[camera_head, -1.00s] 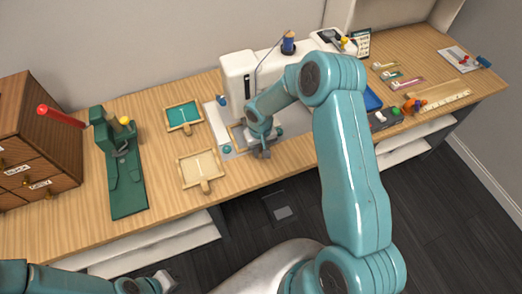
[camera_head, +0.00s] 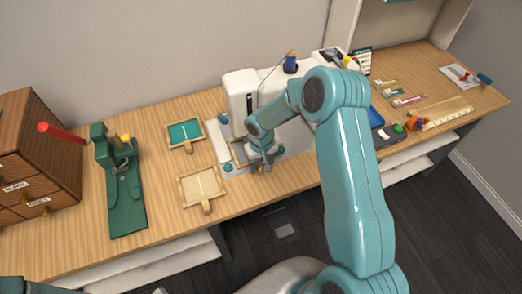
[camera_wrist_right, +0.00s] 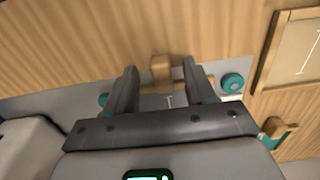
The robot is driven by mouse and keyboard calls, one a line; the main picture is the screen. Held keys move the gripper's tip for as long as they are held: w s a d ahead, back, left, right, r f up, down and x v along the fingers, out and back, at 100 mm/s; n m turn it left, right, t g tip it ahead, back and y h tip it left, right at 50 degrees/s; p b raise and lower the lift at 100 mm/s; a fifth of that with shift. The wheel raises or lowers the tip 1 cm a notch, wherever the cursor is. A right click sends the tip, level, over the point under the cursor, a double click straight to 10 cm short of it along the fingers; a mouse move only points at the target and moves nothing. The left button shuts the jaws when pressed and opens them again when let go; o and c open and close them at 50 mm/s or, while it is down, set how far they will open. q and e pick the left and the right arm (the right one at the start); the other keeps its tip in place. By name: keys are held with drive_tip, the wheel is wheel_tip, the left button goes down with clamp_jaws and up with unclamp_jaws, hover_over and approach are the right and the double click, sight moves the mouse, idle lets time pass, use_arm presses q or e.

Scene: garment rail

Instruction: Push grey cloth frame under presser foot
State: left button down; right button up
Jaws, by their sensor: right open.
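The white sewing machine (camera_head: 240,92) stands at the back of the wooden table. A wooden frame (camera_head: 238,153), apparently the grey cloth one, lies on its light bed, mostly hidden by my right gripper (camera_head: 262,165). The presser foot is hidden behind my right arm. In the right wrist view the frame's wooden handle tab (camera_wrist_right: 162,72) lies between the open fingers of my right gripper (camera_wrist_right: 158,82). I see gaps on both sides of the tab. Only a sliver of my left gripper (camera_head: 160,291) shows at the bottom edge.
A teal cloth frame (camera_head: 185,146) and a cream cloth frame (camera_head: 206,203) lie left of the machine. A green press (camera_head: 126,205) and a wooden drawer cabinet (camera_head: 50,150) stand further left.

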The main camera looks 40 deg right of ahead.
wheel_tip(320, 180, up, 15)
drive_tip(key=b, duration=0.2)
idle(0.6)
